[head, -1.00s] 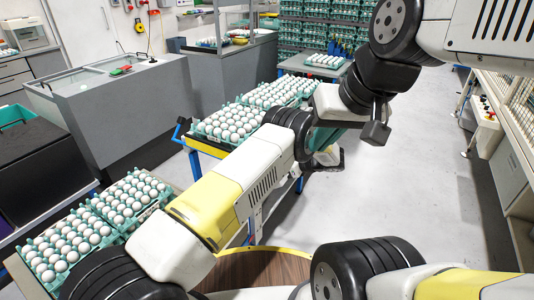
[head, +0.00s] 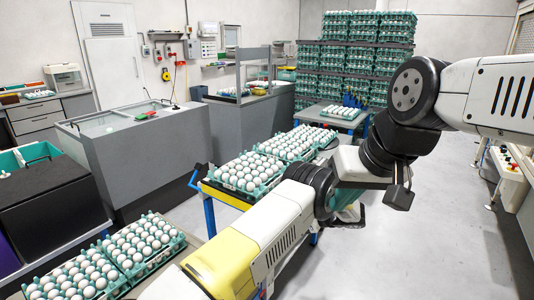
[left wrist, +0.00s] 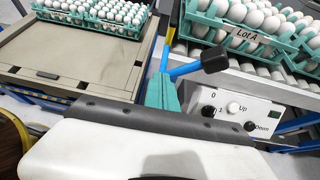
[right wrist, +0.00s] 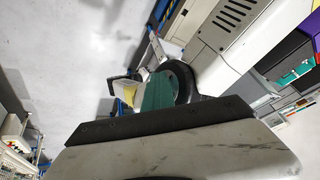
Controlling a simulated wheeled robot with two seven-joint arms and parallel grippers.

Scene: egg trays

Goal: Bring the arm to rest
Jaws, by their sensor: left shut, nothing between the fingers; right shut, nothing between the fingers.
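My right arm comes in from the right in the head view. Its right gripper (head: 345,197), with teal fingers, is beside the black joint of my left arm. In the right wrist view the teal fingers (right wrist: 158,92) are together and empty, with that round joint close behind them. My left arm runs up from the bottom of the head view; its gripper is hidden there. In the left wrist view the left gripper's teal fingers (left wrist: 162,92) are shut and empty, close to a blue handle (left wrist: 187,69) with a black knob.
Teal trays of white eggs (head: 240,188) stand on a blue-framed cart in the middle. More egg trays (head: 85,290) lie at lower left. A tray labelled Lot A (left wrist: 245,38) sits on rollers above a control box (left wrist: 236,108).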

